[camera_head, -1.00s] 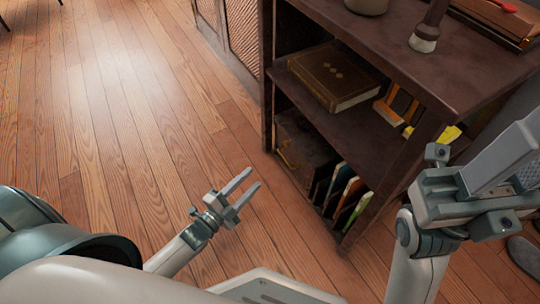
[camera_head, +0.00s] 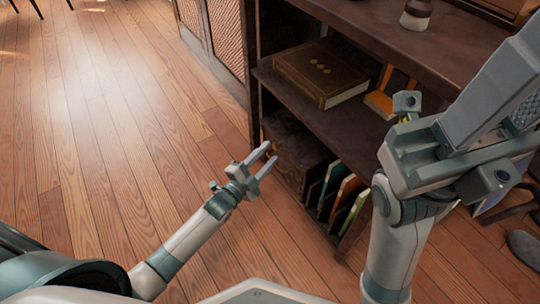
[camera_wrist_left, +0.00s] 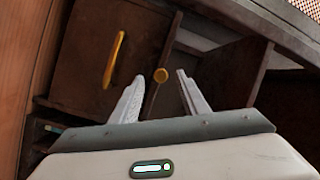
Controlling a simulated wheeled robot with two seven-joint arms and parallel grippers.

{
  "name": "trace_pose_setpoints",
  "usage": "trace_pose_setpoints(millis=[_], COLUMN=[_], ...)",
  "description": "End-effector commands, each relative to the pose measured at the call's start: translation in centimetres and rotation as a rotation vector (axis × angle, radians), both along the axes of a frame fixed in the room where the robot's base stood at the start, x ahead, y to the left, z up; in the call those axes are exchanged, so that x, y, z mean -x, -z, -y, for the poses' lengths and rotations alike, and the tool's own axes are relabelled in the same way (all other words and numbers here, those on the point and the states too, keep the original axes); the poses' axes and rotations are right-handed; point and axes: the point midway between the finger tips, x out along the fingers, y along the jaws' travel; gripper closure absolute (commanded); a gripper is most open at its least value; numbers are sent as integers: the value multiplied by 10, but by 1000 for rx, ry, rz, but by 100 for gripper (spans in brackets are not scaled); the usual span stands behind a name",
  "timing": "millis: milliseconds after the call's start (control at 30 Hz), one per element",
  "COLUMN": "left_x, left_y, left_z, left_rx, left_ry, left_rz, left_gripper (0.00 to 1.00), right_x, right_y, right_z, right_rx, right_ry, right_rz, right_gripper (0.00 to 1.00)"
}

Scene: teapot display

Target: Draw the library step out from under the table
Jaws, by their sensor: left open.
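My left gripper (camera_head: 268,154) is open and empty, its fingers pointing at the low opening of the dark wooden table (camera_head: 320,125). A dark brown box-like piece (camera_head: 301,158) stands in that opening; I cannot tell if it is the library step. Contact cannot be told. My right gripper (camera_head: 445,160) is large at the right; its jaws are unclear.
Upright books (camera_head: 337,190) stand beside the box-like piece. A thick brown book (camera_head: 318,72) and orange books (camera_head: 388,97) lie on the shelf above. A jar (camera_head: 416,15) stands on the top. The wooden floor (camera_head: 110,130) to the left is clear.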

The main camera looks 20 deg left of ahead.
Motion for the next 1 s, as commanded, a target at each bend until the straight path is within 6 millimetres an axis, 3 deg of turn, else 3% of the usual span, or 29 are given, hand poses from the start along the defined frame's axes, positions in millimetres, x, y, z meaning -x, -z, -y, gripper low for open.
trace_pose_setpoints(millis=[200, 567, 733, 1000], left_x=[-16, -18, -18, -18], left_y=[0, 0, 0, 0], left_z=[5, 6, 6, 6], left_rx=[1, 1, 1, 1], left_ry=[1, 1, 1, 1], left_rz=[2, 0, 0, 0], left_gripper=[59, 59, 100, 100], right_x=[5, 6, 6, 6], right_y=[2, 1, 1, 1], right_z=[0, 0, 0, 0], right_rx=[-9, -9, -9, -10], right_ry=[-12, -14, -14, -14], right_rz=[23, 28, 28, 28], right_gripper=[69, 69, 69, 69])
